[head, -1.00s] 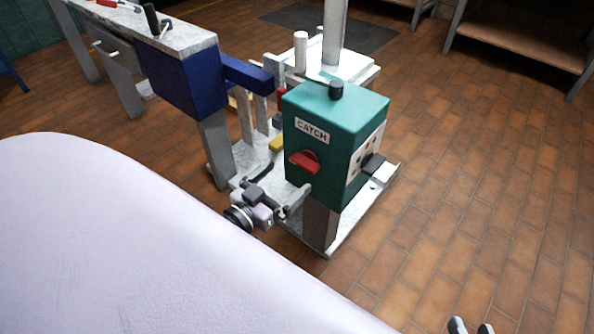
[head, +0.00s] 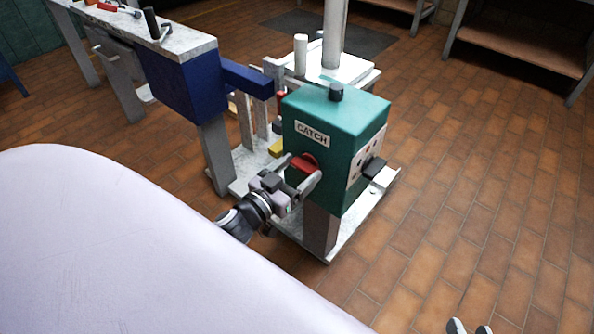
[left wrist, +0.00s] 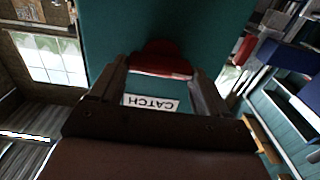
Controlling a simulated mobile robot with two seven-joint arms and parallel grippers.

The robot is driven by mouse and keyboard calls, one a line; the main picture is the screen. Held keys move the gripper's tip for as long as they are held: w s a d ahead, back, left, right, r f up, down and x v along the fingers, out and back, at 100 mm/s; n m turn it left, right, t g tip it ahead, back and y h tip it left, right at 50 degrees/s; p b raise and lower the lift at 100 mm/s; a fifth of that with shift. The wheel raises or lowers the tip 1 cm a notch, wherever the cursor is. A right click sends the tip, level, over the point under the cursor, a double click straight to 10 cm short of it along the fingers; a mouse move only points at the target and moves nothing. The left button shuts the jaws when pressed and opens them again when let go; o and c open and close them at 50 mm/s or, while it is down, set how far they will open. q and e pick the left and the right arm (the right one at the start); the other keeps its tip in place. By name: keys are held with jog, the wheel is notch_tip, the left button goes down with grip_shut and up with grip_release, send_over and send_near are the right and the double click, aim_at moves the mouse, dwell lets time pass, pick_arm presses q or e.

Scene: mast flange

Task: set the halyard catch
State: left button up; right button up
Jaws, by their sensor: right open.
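The green box labelled CATCH (head: 350,115) stands on a post, with a red knob (head: 308,160) on its front face below the label. My left gripper (head: 300,170) is at that face with its fingers apart, one on each side of the knob. In the left wrist view the red knob (left wrist: 163,52) shows between and just beyond the open fingertips (left wrist: 160,70); I cannot tell whether they touch it. The white CATCH label (left wrist: 151,103) appears upside down there. My right gripper (head: 470,327) is open and empty at the bottom edge, partly cut off.
A blue block with an arm (head: 245,80) stands left of the box, beside a bench with tools (head: 180,38). A black knob (head: 336,92) tops the box and a dark block (head: 374,168) juts from its right side.

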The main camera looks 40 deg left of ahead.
pick_arm(q)
jog(key=shift+m, duration=0.4)
pick_arm(e)
jog(key=shift+r, duration=0.1)
pick_arm(q)
jog(key=shift+m+p, duration=0.4)
jog(key=shift+m, duration=0.6)
jog(key=m, duration=0.2)
jog(key=shift+d+m, duration=0.1)
jog(key=shift+m, duration=0.2)
jog(key=m, duration=0.3)
jog(key=shift+d+m+p, duration=0.1)
jog(key=shift+m+p, duration=0.2)
jog(key=shift+p, duration=0.1)
jog(key=m, duration=0.3)
jog(key=shift+f+m, duration=0.15)
jog(key=shift+m, duration=0.25)
jog(key=m, duration=0.3)
jog(key=shift+f+b, duration=0.1)
jog(key=shift+b, duration=0.2)
jog(key=shift+m, duration=0.8)
pick_arm(e)
jog(key=shift+s+d, duration=0.2)
jog(key=shift+d, duration=0.05)
pick_arm(q)
jog(key=shift+s+m, duration=0.1)
jog(key=shift+m, duration=0.4)
pick_arm(e)
jog(key=shift+w, duration=0.1)
